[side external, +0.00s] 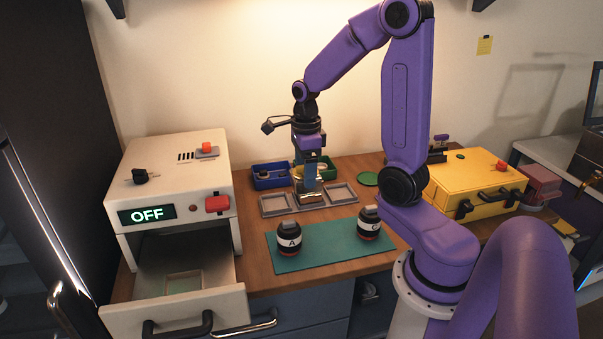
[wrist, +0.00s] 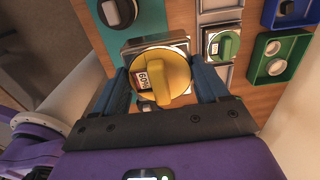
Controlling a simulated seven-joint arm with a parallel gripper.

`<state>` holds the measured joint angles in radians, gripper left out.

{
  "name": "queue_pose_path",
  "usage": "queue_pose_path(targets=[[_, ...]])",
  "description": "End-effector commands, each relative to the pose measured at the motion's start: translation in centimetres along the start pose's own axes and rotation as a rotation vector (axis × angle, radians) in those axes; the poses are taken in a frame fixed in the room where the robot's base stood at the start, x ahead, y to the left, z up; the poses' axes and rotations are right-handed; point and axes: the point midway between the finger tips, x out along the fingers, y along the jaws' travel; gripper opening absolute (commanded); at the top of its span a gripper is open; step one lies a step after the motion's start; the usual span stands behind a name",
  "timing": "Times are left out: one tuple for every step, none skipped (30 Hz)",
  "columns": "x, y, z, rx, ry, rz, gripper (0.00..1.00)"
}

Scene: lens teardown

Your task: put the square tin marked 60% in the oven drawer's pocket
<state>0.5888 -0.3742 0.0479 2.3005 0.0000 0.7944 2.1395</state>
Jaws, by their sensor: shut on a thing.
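The square tin marked 60% (wrist: 146,44) is silver with a round yellow knobbed top and a 60% label. It sits between the two blue fingers of my gripper (wrist: 163,80) in the wrist view, and my gripper is shut on it. In the side view my gripper (side external: 310,181) points down over the grey trays, and the tin (side external: 312,198) shows as a small metallic piece under the fingers. I cannot tell whether it touches the tray. The oven drawer (side external: 226,300) is pulled open at the left, with a shallow square pocket (side external: 184,274) in its floor.
The oven (side external: 178,170) reads OFF. Two black jars, A (side external: 289,240) and C (side external: 369,223), stand on a green mat (side external: 325,253) between tray and viewer. A blue bin (side external: 270,184) and a green bin (side external: 330,171) are behind. A green-topped tin (wrist: 222,46) sits nearby.

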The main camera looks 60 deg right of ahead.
Motion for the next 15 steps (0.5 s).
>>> queue_pose_path(targets=[[-1.1, -0.1, 0.1, -0.001, -0.006, -0.009, 0.43], [-1.9, -0.1, 0.1, -0.001, -0.006, -0.010, 0.43], [-2.6, -0.1, 0.1, 0.000, -0.006, -0.009, 0.43], [-3.3, -0.1, 0.1, 0.000, -0.006, -0.010, 0.43], [-4.1, -0.1, 0.1, -0.001, -0.006, -0.010, 0.43], [-5.0, -0.1, 0.1, 0.000, -0.006, -0.009, 0.43], [-5.5, -0.1, 0.1, 0.000, -0.005, -0.008, 0.43], [-6.1, -0.1, 0.1, 0.000, -0.005, -0.008, 0.43], [-6.9, -0.1, 0.1, 0.000, -0.005, -0.008, 0.43], [-7.5, 0.0, 0.0, 0.000, -0.004, -0.007, 0.43], [-7.9, -0.1, 0.1, 0.000, -0.004, -0.006, 0.43], [-8.5, -0.1, 0.1, -0.001, -0.004, -0.006, 0.43], [-8.9, 0.0, 0.1, -0.001, -0.003, -0.005, 0.43], [-9.4, -0.1, 0.1, -0.001, -0.004, -0.006, 0.43], [-10.0, 0.0, 0.0, 0.000, -0.003, -0.006, 0.43]])
